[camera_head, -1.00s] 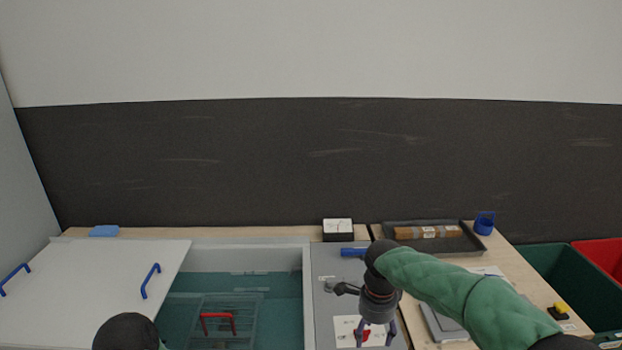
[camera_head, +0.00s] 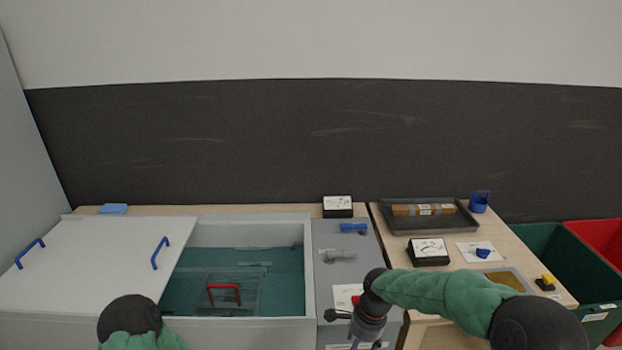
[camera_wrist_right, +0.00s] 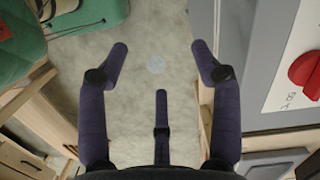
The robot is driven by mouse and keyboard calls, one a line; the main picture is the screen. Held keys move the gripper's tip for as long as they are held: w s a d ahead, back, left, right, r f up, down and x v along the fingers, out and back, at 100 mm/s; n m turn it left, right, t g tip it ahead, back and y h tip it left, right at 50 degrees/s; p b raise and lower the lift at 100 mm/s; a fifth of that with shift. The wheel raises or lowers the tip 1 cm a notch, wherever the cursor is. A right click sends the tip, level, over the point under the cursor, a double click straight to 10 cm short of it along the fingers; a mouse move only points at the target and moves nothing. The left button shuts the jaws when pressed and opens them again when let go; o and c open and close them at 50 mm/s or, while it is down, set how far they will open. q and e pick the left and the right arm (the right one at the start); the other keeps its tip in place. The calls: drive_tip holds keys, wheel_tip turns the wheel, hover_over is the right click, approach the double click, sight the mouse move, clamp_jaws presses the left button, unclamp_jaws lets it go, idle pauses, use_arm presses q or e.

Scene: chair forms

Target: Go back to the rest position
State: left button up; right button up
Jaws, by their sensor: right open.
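My right arm, in a green sleeve, comes in from the lower right in the head view. Its gripper (camera_head: 368,344) points down at the front edge of the grey control panel (camera_head: 340,283), and its fingertips are cut off by the frame's bottom. In the right wrist view the right gripper (camera_wrist_right: 158,62) is open and empty, with bare floor below it. A red knob (camera_wrist_right: 306,70) on the panel is at the right there, apart from the fingers. My left arm shows only as a dark joint and green sleeve at the lower left; its gripper is out of view.
A tank (camera_head: 310,262) with a red-handled clear basket (camera_head: 224,292) stands left of the panel under a partly slid white lid (camera_head: 95,255). A dark tray (camera_head: 395,225), a black box (camera_head: 428,252) and a blue cup (camera_head: 479,202) are on the right table. Green and red bins are far right.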

drive_tip(key=s+a+f+n+y, duration=0.1)
drive_tip(key=s+f+n, duration=0.2)
drive_tip(key=s+f, duration=0.35)
drive_tip(key=s+a+f+n+y, duration=0.1)
drive_tip(key=s+a+f+n, duration=0.15)
drive_tip(key=f, duration=0.75)
drive_tip(key=s+d+f+n, duration=0.1)
drive_tip(key=s+f+n, duration=0.4)
drive_tip(key=s, duration=0.7)
drive_tip(key=shift+s+f+t, duration=0.25)
drive_tip(key=shift+f+t, duration=0.05)
drive_tip(key=shift+f, duration=0.65)
